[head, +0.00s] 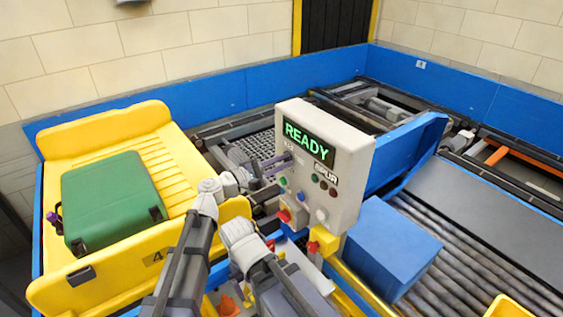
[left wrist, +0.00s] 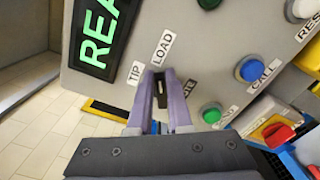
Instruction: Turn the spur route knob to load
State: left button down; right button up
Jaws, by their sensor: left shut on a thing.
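The grey control panel (head: 348,190) stands in the middle of the head view, with a green READY screen and a SPUR label. My left gripper (head: 278,163) is at the panel's left side, below the screen. In the left wrist view its two purple fingers (left wrist: 160,88) are shut on the small dark spur route knob (left wrist: 160,87). The TIP label (left wrist: 134,73) and LOAD label (left wrist: 161,48) lie just beyond the fingertips. The fingers hide most of the knob, and I cannot tell which label it points to. My right gripper does not show.
Close to the fingers are a green button (left wrist: 211,113) and a blue button (left wrist: 248,68). A yellow tray (head: 100,122) with a green suitcase (head: 115,200) stands at left. A blue box (head: 392,245) sits on the roller conveyor (head: 455,250) at right.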

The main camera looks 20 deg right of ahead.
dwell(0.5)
pick_arm(q)
jog(key=c, duration=0.8)
grip_release()
jog(key=shift+d, duration=0.15)
jog(key=shift+c, duration=0.2)
jog(key=v, duration=0.7)
jog(key=shift+a, duration=0.4)
